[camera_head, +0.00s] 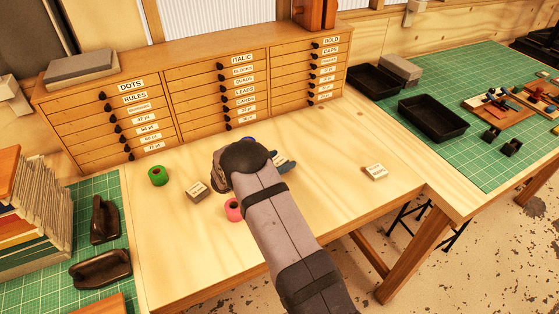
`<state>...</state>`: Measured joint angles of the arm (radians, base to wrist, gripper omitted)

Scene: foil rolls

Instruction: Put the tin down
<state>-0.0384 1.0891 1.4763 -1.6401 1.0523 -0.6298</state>
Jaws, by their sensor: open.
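No tin can be made out for sure. A green foil roll (158,176) stands on the wooden tabletop (330,190) at the left. A pink foil roll (233,210) stands nearer the front, partly hidden by my arm. A bit of something blue (247,139) shows just behind my wrist, mostly hidden. My gripper (285,165) is low over the middle of the table, largely hidden by my own wrist; it is open, and I see nothing held in it.
Small labelled blocks sit left of my wrist (197,190) and at the right (375,172); another label (279,160) shows beside my gripper. A drawer cabinet (215,95) lines the back. Black trays (433,118) lie on the right bench. Clear tabletop lies right of my gripper.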

